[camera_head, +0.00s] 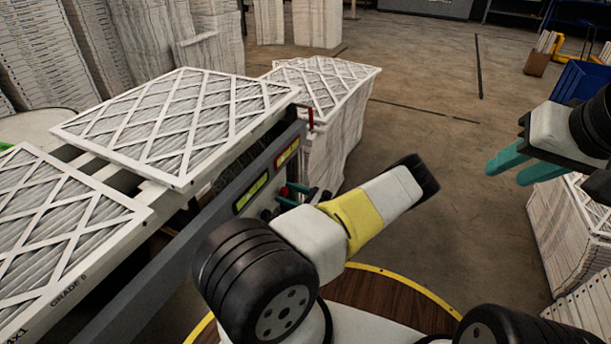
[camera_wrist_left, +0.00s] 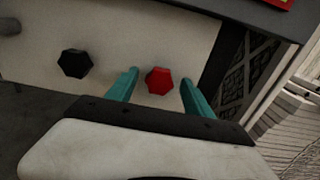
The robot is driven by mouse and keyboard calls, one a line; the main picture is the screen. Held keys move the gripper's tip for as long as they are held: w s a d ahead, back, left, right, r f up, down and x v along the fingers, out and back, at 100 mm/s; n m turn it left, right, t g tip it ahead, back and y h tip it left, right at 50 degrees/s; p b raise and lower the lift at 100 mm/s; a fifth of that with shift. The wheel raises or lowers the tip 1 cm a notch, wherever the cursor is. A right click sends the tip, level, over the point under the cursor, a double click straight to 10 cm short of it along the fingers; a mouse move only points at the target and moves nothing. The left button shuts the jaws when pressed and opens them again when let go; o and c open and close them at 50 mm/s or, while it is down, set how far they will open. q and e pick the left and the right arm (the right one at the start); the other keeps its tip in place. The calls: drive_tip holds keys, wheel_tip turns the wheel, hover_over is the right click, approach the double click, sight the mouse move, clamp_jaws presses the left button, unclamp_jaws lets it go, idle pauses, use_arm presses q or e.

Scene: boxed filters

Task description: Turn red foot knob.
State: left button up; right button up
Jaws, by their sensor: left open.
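The red hexagonal foot knob (camera_wrist_left: 159,81) is on a pale panel in the left wrist view. My left gripper (camera_wrist_left: 160,77) is open, with one teal finger on either side of the knob. I cannot tell whether the fingers touch it. In the head view, my left gripper (camera_head: 287,195) reaches the side of the grey conveyor frame, and a small bit of red shows by its fingertips. My right gripper (camera_head: 504,173) is open and empty in the air at the right.
A black hexagonal knob (camera_wrist_left: 74,63) is left of the red one. White pleated filters (camera_head: 180,120) lie on the conveyor. A filter stack (camera_head: 335,150) stands behind my left gripper, and another (camera_head: 565,235) is below my right gripper. A blue bin (camera_head: 580,85) is at the far right.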

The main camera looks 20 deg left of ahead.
use_arm(q)
drive_tip(key=shift+c, duration=0.4)
clamp_jaws()
drive_tip(key=shift+m, duration=0.4)
drive_tip(key=m, duration=0.5)
drive_tip(key=shift+m, duration=0.3)
drive_tip(key=m, duration=1.2)
drive_tip(key=shift+m, duration=0.4)
drive_tip(key=m, duration=0.5)
drive_tip(key=shift+m, duration=0.3)
